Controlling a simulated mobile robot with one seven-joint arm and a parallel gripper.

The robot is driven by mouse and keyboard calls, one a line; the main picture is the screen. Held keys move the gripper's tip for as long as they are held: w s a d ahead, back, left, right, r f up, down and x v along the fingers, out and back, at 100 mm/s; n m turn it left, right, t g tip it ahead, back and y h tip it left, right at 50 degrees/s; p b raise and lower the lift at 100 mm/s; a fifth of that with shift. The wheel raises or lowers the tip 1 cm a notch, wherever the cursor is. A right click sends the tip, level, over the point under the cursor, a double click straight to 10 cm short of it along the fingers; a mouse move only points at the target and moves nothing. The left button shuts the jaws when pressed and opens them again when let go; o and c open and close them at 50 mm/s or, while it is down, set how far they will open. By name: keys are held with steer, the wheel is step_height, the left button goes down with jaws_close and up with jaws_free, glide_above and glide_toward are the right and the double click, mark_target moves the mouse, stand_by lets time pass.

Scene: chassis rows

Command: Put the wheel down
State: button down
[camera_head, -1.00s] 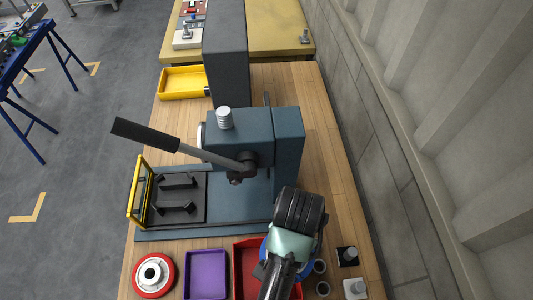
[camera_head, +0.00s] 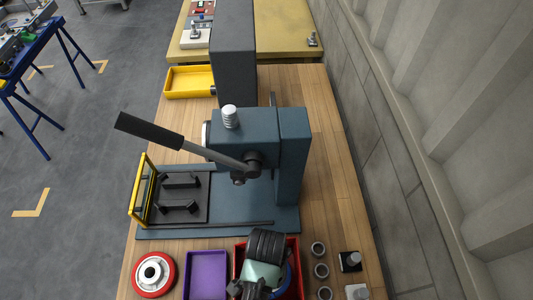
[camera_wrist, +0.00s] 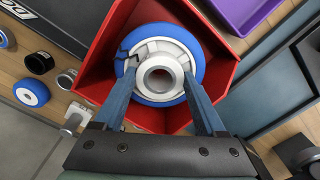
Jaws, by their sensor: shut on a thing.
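A blue-rimmed wheel (camera_wrist: 192,42) with a white hub and a dark crack-like mark on its upper left is between the two fingers of my gripper (camera_wrist: 160,82). The fingers are shut on it. In the wrist view the wheel is over a red bin (camera_wrist: 228,62), face toward the camera; I cannot tell whether it touches the bin floor. In the head view the red bin (camera_head: 296,243) is at the front of the bench, mostly covered by my gripper (camera_head: 262,284), with a bit of blue showing beside it.
A purple tray (camera_head: 207,274) and a red wheel (camera_head: 154,275) stand left of the red bin. A dark lever press (camera_head: 250,150) stands behind. A yellow tray (camera_head: 190,82) is farther back.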

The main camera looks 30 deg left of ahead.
steer(key=shift+f, duration=2)
steer(key=shift+f, duration=0.2)
jaws_free()
steer(key=shift+r, duration=0.1)
step_height(320, 180, up, 12)
steer(key=shift+r, duration=0.1)
